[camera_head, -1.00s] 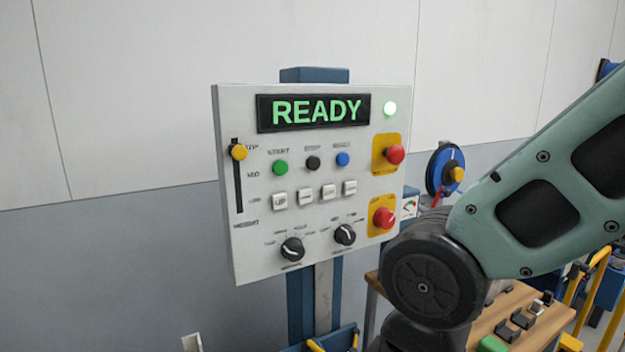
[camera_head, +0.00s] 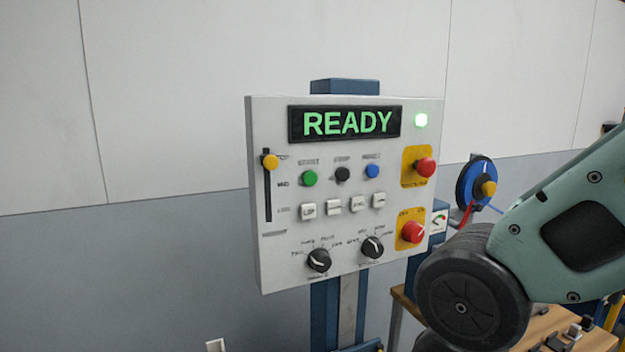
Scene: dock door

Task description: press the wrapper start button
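The control panel (camera_head: 285,215) is a pale upright box on a blue post, left of my arm. The green start button (camera_head: 309,178) sits at the left of a row, under a blurred label that read START a second ago. A black button (camera_head: 342,174) and a blue button (camera_head: 372,171) are to its right. My arm shows at the lower right, apart from the start button in the picture. My gripper is out of view.
A blue reel (camera_head: 476,186) and a wooden bench (camera_head: 405,299) stand to the right. The space left of the panel is clear.

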